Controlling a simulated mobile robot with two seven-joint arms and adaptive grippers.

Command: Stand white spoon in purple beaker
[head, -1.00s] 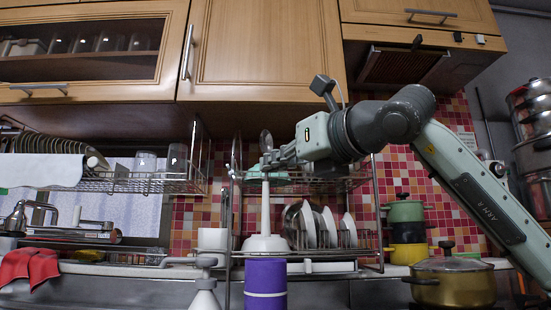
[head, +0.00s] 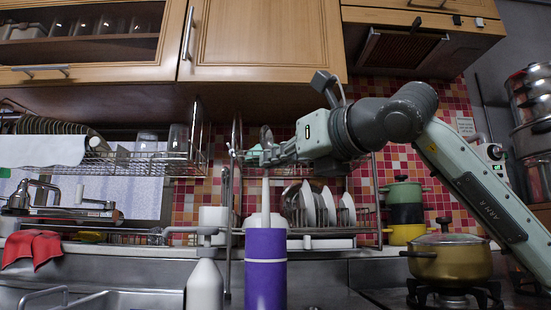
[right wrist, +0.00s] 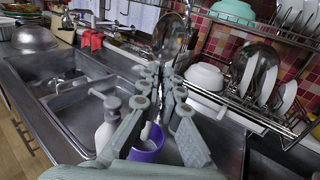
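The purple beaker (head: 265,270), with a pale band round it, stands upright at the lower middle of the head view. The white spoon (head: 265,195) is upright above it, its thin handle running from my right gripper (head: 262,153) down to the beaker's mouth. Its lower end is hidden by the beaker wall. In the right wrist view, a white part of the spoon (right wrist: 145,131) shows at the mouth of the purple beaker (right wrist: 148,146), between the fingers of my right gripper (right wrist: 160,85). These fingers look closed on the handle. My left gripper is out of view.
A white bottle (head: 205,286) with a pump stands close left of the beaker. Behind are a dish rack with plates (head: 310,205) and white bowls (right wrist: 205,76). A gold pot (head: 447,262) stands on the right.

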